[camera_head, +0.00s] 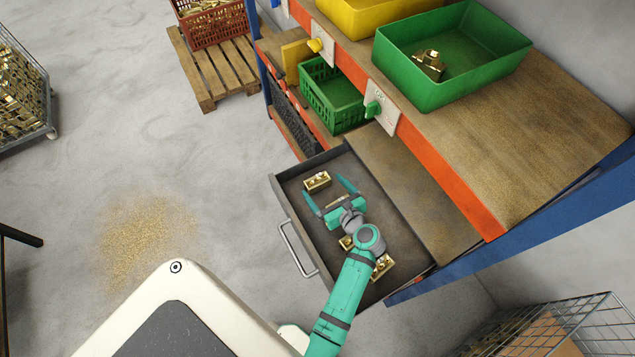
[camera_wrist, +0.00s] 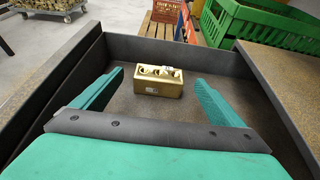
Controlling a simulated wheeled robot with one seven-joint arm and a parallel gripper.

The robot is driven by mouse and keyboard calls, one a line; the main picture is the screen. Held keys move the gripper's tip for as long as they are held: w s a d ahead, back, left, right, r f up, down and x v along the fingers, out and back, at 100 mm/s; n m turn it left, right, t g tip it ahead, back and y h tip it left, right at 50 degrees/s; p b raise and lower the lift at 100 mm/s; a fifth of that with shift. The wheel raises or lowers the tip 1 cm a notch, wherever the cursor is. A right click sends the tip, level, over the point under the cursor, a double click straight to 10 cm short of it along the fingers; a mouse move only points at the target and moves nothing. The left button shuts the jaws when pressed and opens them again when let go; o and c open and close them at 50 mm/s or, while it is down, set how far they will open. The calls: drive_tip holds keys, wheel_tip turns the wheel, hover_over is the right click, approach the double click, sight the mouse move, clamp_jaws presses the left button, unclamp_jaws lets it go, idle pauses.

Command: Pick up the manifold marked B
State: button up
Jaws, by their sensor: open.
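A brass manifold (camera_head: 317,181) lies in the far end of the open drawer (camera_head: 282,205). In the wrist view the same block (camera_wrist: 158,86) sits upright on the drawer floor with round ports on top. A small pale label shows on its front, too small to read. My gripper (camera_head: 322,188) is open and points at this block, its green fingers spread to either side and apart from it; they also show in the wrist view (camera_wrist: 159,77). More brass manifolds (camera_head: 384,266) lie nearer the drawer's front, partly hidden by my arm. No letter B is readable.
The drawer walls rise around the manifolds. The wooden worktop (camera_head: 560,110) with a green bin (camera_head: 450,90) holding a brass part overhangs at the right. A green crate (camera_head: 330,95) stands behind the drawer. Floor to the left is mostly open.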

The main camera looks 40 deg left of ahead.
sight(317, 183)
drive_tip(key=shift+x, duration=1.4)
drive_tip(key=shift+c, duration=0.7)
drive_tip(key=c, duration=1.5)
drive_tip(key=shift+r, duration=0.15)
drive_tip(key=shift+c, duration=1.4)
drive_tip(key=shift+r, duration=0.1)
